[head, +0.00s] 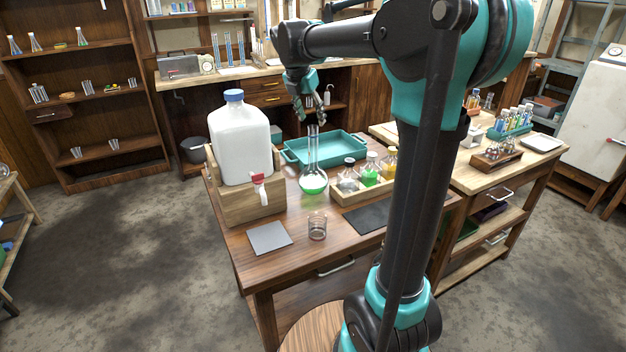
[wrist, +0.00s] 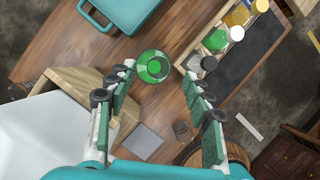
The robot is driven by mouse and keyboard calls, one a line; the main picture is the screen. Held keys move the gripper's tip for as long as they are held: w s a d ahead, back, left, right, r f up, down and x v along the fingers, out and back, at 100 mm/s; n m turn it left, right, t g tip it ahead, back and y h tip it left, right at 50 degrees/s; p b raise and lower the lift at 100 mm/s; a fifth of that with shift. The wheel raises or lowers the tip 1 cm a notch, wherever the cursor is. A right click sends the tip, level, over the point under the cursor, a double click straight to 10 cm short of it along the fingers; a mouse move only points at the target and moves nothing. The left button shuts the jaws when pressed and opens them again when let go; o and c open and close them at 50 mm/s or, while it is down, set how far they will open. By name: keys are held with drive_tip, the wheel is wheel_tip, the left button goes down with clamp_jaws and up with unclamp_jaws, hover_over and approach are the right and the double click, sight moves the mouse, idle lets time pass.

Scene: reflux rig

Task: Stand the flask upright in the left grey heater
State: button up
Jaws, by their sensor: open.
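The flask (head: 313,181) is clear, with a round bulb, a long neck and green liquid inside. It stands upright on the wooden table, and it also shows from above in the wrist view (wrist: 153,66). My gripper (head: 311,117) is open, pointing down at the top of the flask's neck. In the wrist view, my gripper's fingers (wrist: 160,73) are spread, with the flask between and beyond their tips; I see no contact. A flat grey square plate (head: 269,237) lies at the table's front left. I cannot tell if it is the left heater.
A white jug (head: 240,140) on a wooden stand (head: 250,202) is left of the flask. A bottle rack (head: 365,190) is close on its right, a teal tray (head: 325,150) behind. A small beaker (head: 317,227) and a dark mat (head: 368,217) are in front.

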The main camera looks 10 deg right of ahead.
sight(316, 136)
drive_tip(key=x, duration=0.9)
drive_tip(key=shift+a+f, duration=0.1)
drive_tip(key=shift+a, duration=0.1)
drive_tip(key=shift+s, duration=0.1)
drive_tip(key=shift+c, duration=0.6)
clamp_jaws()
